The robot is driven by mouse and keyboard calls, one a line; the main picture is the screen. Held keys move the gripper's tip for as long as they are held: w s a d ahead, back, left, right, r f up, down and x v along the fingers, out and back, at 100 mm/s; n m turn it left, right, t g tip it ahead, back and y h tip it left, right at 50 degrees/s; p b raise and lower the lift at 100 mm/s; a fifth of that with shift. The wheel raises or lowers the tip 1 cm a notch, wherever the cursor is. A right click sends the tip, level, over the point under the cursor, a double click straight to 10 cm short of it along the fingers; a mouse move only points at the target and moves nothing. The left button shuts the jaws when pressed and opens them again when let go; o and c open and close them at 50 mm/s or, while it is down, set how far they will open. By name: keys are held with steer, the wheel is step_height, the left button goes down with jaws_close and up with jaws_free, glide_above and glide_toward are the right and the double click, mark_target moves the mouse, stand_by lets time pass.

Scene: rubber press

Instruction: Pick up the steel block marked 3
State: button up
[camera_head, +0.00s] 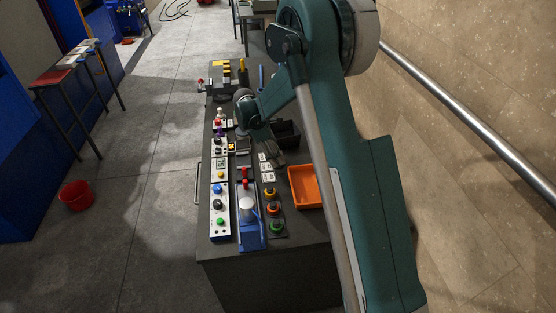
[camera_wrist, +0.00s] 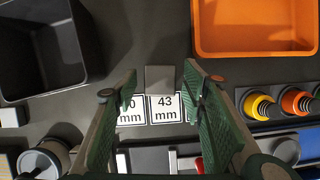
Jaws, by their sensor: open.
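A plain grey block (camera_wrist: 160,78) lies on the dark bench top in the wrist view, against the upper edge of a white label reading "43 mm" (camera_wrist: 165,108). I cannot read a 3 on it. My gripper (camera_wrist: 159,88) is open and empty, its green fingers on either side of the block in the picture. I cannot tell how far above the block the fingertips are. The left finger partly covers a label ending in "0 mm" (camera_wrist: 131,112), and the right finger covers most of another label. In the head view the arm hides the block.
An orange tray (camera_wrist: 202,42) and a black bin (camera_wrist: 84,38) stand on either side beyond the block. Yellow and orange ringed knobs (camera_wrist: 258,106) stand at the right. In the head view, a blue device (camera_head: 249,228) and a button panel (camera_head: 220,222) fill the bench's near left.

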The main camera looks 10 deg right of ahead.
steer(key=shift+x, duration=1.1)
steer(key=shift+c, duration=0.3)
jaws_close()
